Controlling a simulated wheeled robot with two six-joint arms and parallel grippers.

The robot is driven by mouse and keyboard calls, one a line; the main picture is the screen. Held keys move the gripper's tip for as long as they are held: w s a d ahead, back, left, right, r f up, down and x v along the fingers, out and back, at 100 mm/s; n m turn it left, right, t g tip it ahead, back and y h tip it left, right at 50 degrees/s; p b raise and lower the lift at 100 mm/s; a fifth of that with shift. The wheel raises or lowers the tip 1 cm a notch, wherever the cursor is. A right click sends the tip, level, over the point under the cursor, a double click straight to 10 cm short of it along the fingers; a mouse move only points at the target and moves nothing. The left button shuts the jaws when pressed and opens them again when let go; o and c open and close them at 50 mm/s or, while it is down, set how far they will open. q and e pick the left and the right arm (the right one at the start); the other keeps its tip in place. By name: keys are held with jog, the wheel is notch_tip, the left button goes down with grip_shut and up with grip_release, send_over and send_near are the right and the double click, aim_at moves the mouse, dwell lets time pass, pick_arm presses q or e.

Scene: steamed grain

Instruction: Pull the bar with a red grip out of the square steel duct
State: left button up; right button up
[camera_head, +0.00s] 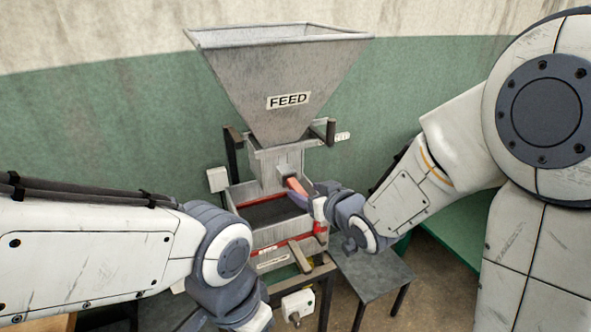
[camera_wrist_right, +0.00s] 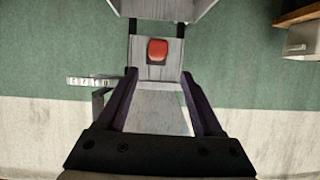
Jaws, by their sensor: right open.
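The red grip (camera_head: 297,186) of the bar sticks out from the front of the square steel duct (camera_head: 268,166) under the FEED hopper. In the right wrist view the red grip (camera_wrist_right: 157,50) faces me at the duct's wall, a little beyond and between the fingertips. My right gripper (camera_head: 302,194) is at the red grip in the head view; in its wrist view the right gripper (camera_wrist_right: 159,75) is open with nothing clamped. The bar's inner part is hidden in the duct. My left wrist is at the lower left, with its jaws out of frame.
The grey FEED hopper (camera_head: 285,75) rises above the duct. A tray with a red rim (camera_head: 275,246) lies below it on a frame. A small dark table (camera_head: 375,277) stands to the right. A green wall (camera_head: 420,90) closes the back.

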aim_at(296, 185)
pick_arm(q)
notch_tip(296, 185, up, 5)
jog(key=p, duration=0.3)
jog(key=shift+f+p, duration=0.15)
jog(key=shift+p, duration=0.15)
pick_arm(e)
jog(key=x, duration=0.8)
jog(key=shift+w+d+f, duration=0.15)
jog(key=shift+w+d, duration=0.05)
jog(key=shift+d, duration=0.05)
grip_shut()
dwell(2.0)
